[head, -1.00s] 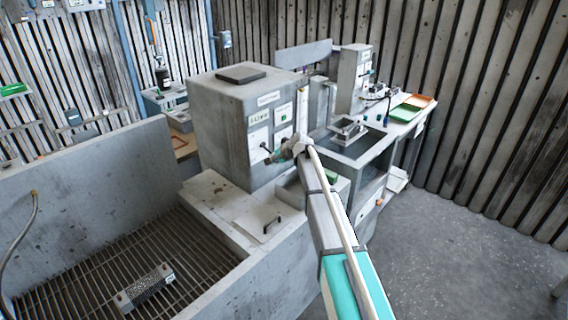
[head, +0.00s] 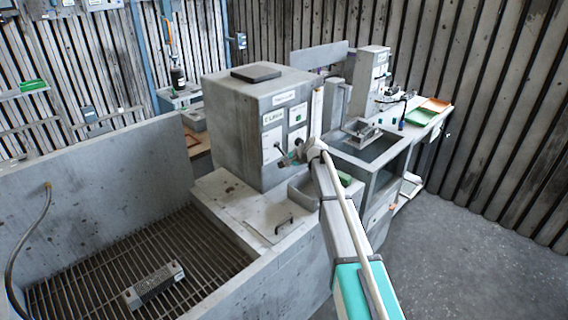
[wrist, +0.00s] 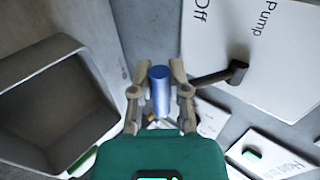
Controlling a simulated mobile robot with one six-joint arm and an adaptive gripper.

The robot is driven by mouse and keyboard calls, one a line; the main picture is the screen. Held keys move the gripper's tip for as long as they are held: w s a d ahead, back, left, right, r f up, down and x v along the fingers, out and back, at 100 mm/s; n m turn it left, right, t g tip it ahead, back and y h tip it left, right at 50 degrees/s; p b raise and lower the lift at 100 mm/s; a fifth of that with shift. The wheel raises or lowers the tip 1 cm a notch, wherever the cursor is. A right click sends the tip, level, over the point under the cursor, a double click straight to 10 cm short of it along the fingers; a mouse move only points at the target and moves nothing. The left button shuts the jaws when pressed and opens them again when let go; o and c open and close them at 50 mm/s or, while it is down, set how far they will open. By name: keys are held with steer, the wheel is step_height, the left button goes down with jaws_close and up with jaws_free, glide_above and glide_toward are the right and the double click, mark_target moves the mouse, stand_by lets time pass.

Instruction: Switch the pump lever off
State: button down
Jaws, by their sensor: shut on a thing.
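The dark pump lever (head: 283,159) is on the front panel of the grey concrete housing (head: 232,130). In the wrist view, the lever (wrist: 218,76) runs from a black end piece beside the "Pump" and "Off" lettering (wrist: 265,50) towards my right finger. My gripper (wrist: 162,72) is shut on a blue cylinder (wrist: 160,92), which stands between the two fingers. Whether the lever bar joins the blue cylinder is hidden behind the right finger. In the head view, my gripper (head: 297,156) is close in front of the panel, right beside the lever.
An open grey bin (wrist: 45,110) lies left of my gripper in the wrist view. A grated basin (head: 130,265) with a metal block (head: 154,284) is at lower left. A bench (head: 415,125) with trays stands behind at right. Floor (head: 450,245) is clear at right.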

steer(key=c, duration=0.7)
jaws_free()
steer(key=shift+w+f, duration=0.1)
steer(key=shift+o, duration=0.6)
steer(key=shift+s, duration=0.2)
